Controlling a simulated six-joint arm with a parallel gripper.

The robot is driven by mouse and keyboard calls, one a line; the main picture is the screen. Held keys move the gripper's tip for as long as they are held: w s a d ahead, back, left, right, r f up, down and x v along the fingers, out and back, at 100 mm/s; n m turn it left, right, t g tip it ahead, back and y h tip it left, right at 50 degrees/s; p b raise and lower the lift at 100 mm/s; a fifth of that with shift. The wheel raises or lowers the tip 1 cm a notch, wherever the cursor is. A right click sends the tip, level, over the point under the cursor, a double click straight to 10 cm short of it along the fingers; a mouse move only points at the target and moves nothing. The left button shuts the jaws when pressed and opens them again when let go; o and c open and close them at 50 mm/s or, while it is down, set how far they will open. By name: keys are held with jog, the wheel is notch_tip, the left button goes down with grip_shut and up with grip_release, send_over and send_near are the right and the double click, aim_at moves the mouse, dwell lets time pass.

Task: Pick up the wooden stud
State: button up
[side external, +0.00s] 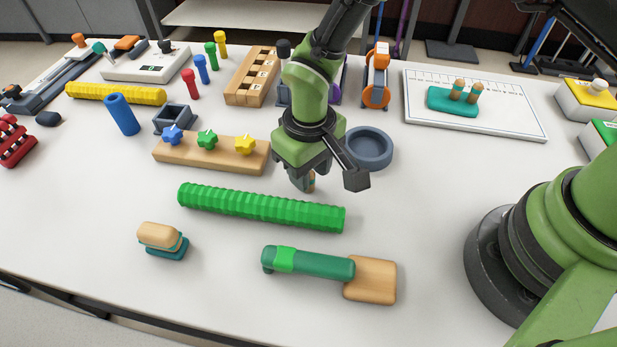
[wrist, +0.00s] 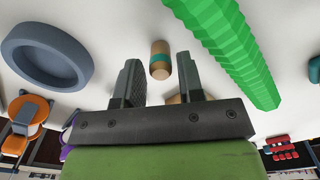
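The wooden stud (wrist: 160,56) is a small tan cylinder with a teal band. In the wrist view it shows just ahead of the gap between my fingertips, a little apart from each finger. In the side view the stud (side external: 309,183) shows only in part, below my gripper and partly hidden by a finger. My gripper (side external: 328,176) points down over the table and is open. In the wrist view, my gripper (wrist: 158,72) has its two dark fingers spread with nothing held between them. I cannot tell the exact height of the fingertips over the table.
A green ribbed bar (side external: 260,206) lies in front of my gripper. A blue-grey round dish (side external: 369,149) stands close at the right. A wooden board with star knobs (side external: 212,154) is at the left. A teal base with two similar studs (side external: 452,101) rests on a white board.

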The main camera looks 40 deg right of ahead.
jog(key=shift+f, duration=0.6)
grip_shut()
jog(key=shift+r, duration=0.1)
